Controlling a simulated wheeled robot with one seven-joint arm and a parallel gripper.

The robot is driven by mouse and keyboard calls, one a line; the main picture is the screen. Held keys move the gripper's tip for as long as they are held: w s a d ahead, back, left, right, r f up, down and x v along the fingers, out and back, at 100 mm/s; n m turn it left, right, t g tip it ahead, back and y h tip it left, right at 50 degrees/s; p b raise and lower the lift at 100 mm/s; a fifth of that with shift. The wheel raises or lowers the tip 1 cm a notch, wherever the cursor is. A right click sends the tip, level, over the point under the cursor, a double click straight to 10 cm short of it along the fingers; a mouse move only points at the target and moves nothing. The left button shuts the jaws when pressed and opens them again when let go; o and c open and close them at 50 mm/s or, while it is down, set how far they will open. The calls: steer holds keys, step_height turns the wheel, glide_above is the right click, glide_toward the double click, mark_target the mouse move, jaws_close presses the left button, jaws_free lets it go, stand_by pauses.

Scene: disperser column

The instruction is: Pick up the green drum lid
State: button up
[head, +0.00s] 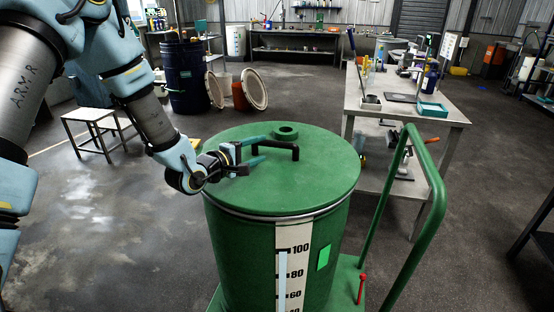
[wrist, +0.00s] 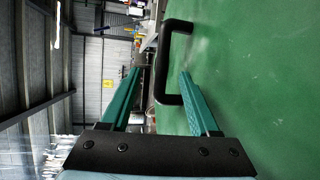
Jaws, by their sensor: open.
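The green drum lid (head: 310,178) lies flat on top of a green drum (head: 239,255) in the head view. It has a black bar handle (head: 284,146) and a round green fitting behind it. My gripper (head: 262,150) is open just above the lid, reaching in from the left at the handle. In the wrist view, the handle (wrist: 161,65) stands out from the lid (wrist: 255,75) and shows between the fingertips of my gripper (wrist: 160,73). The fingers are apart, and I see no grip on the handle. One finger hides part of the lid.
The drum stands on a green cart whose tall handle rail (head: 433,190) rises at the right. A workbench (head: 440,115) with tools stands behind. A stool (head: 90,118) and a dark blue drum (head: 187,85) are at the left.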

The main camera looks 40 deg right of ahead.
mark_target(276, 145)
steer(key=p+x, duration=0.1)
steer(key=x, duration=0.3)
steer(key=p+x, duration=0.2)
steer(key=x, duration=0.2)
steer(key=shift+s+d+f, duration=0.1)
steer(key=shift+f, duration=0.05)
steer(key=shift+d+f+p, duration=0.2)
steer(key=shift+d+p, duration=0.1)
steer(key=shift+d, duration=0.15)
jaws_close()
stand_by(0.8)
steer(key=shift+r, duration=0.1)
